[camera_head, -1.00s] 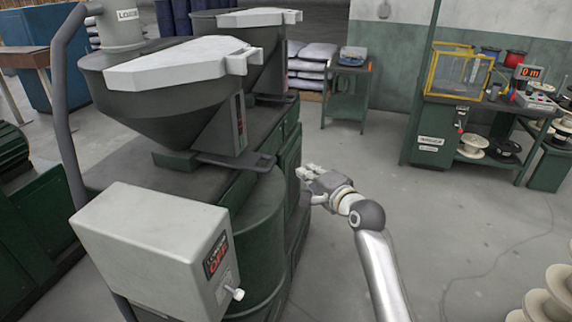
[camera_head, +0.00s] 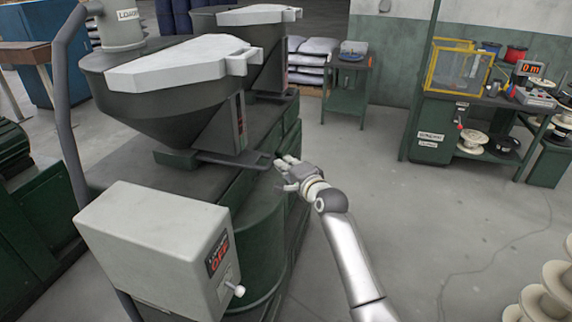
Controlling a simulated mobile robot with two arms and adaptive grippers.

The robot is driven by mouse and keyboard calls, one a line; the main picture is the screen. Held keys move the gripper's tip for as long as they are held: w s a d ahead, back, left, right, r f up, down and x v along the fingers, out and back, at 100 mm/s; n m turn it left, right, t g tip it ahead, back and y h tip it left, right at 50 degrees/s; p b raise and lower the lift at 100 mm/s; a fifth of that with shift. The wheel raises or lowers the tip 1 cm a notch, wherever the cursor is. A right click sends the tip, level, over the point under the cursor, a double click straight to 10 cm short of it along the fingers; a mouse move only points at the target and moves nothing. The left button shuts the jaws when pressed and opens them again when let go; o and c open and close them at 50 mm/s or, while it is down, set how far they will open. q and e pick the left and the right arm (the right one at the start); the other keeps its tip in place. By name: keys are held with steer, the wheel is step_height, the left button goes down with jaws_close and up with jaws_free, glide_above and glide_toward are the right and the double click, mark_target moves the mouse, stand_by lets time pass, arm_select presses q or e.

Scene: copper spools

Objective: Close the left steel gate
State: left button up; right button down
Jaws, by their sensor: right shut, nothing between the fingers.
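A dark flat steel gate (camera_head: 228,159) sticks out from under the near grey hopper (camera_head: 170,100), its looped handle end pointing right. A second such gate (camera_head: 284,95) shows under the farther hopper (camera_head: 252,52). My right gripper (camera_head: 281,164) is shut and empty, right beside the handle end of the near gate. I cannot tell whether its fingertips touch the handle. My left gripper is not in view.
A grey control box (camera_head: 150,245) with a red lit display and a white knob stands in front of the hoppers. A workbench (camera_head: 432,140) with spools stands at the back right.

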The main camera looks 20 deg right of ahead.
steer(key=shift+w+a, duration=0.2)
steer(key=shift+a, duration=0.05)
steer(key=w+a, duration=0.1)
steer(key=a, duration=0.1)
steer(key=w+a+p, duration=0.1)
steer(key=w+a, duration=0.1)
steer(key=shift+w+r, duration=0.1)
